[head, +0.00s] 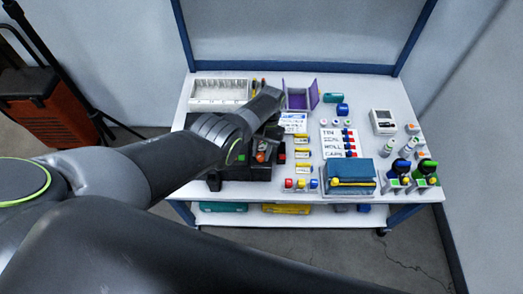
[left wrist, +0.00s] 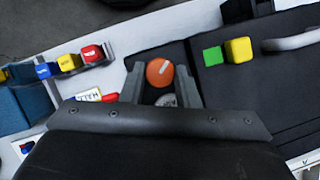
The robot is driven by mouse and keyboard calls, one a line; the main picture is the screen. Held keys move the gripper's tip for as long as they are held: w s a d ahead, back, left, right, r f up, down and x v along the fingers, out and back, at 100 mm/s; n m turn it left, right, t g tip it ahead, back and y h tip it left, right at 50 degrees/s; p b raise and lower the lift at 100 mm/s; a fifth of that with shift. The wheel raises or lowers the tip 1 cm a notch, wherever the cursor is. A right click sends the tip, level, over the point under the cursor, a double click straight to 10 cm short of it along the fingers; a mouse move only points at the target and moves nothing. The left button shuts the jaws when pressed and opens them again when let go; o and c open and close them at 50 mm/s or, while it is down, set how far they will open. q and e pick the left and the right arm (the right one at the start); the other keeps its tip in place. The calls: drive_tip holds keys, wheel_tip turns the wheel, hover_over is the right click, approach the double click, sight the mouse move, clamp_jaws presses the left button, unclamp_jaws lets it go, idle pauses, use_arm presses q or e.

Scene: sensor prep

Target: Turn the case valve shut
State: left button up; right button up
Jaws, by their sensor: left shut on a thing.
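The case valve (left wrist: 159,70) is a round orange knob with a pale line across its face, in the left wrist view. It sits on the black case (left wrist: 262,95), which also shows in the head view (head: 235,173). My left gripper (left wrist: 161,80) is shut on the valve, with one finger at each side of it. In the head view the orange knob (head: 261,157) shows just below my arm, which hides part of the case. The pale line runs at a slant in the left wrist view. My right gripper is not in view.
Red, yellow and blue blocks (left wrist: 69,62) stand beside the case. A blue box (head: 349,175) sits at the table's front right. A white tray (head: 218,90) and a purple open box (head: 299,97) stand at the back. Green-topped and black knobs (head: 427,166) stand at the right edge.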

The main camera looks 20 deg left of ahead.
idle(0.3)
use_arm(q)
drive_tip(key=o, duration=1)
drive_tip(key=shift+c, duration=0.2)
drive_tip(key=v, duration=1.7)
drive_tip(key=shift+r, duration=0.25)
drive_tip(key=shift+d+f, duration=0.1)
